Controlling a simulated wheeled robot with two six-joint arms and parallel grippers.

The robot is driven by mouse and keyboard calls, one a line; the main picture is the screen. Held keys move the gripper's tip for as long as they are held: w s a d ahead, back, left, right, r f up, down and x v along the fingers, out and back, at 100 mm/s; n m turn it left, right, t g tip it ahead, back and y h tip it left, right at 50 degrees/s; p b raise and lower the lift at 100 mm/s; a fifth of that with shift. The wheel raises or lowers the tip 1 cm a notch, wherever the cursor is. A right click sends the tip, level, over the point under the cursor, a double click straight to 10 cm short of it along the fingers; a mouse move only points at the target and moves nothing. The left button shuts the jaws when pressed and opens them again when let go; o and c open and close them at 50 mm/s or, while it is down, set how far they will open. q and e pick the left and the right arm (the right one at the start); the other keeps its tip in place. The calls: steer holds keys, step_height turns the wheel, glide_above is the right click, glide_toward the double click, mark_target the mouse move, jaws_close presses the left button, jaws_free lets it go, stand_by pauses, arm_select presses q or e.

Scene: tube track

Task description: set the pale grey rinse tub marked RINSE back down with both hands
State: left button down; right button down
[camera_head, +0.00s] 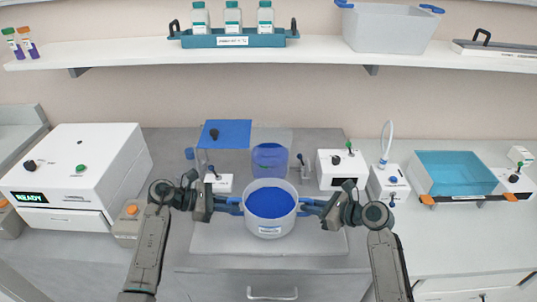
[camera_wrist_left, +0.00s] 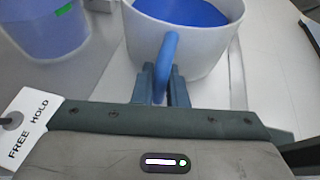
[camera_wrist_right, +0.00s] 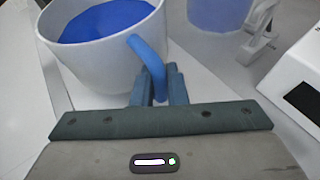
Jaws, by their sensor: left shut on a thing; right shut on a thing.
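The pale grey rinse tub (camera_head: 270,228) is round, holds blue liquid and bears a small label on its front. It is in the middle of the head view, over a pale grey mat or tray (camera_head: 215,238). I cannot tell whether its base touches that surface. My left gripper (camera_head: 232,206) is shut on the tub's left blue handle, seen also in the left wrist view (camera_wrist_left: 165,60). My right gripper (camera_head: 310,207) is shut on the right blue handle, seen also in the right wrist view (camera_wrist_right: 150,65). The tub looks level.
A clear vessel with blue liquid (camera_head: 270,158) stands right behind the tub. Small white devices (camera_head: 340,168) stand behind on the right. A white machine reading READY (camera_head: 75,178) stands left; a teal basin (camera_head: 455,173) stands right. The mat's front is clear.

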arm_select(q)
steer(key=shift+f, duration=0.65)
arm_select(e)
steer(key=shift+f, duration=0.6)
arm_select(q)
steer(key=c, duration=1.4)
jaws_free()
steer(key=shift+o, duration=0.2)
arm_select(e)
steer(key=shift+r, duration=0.1)
arm_select(q)
steer(key=v, duration=1.1)
steer(key=shift+a+r, duration=0.15)
steer(key=shift+a, duration=0.25)
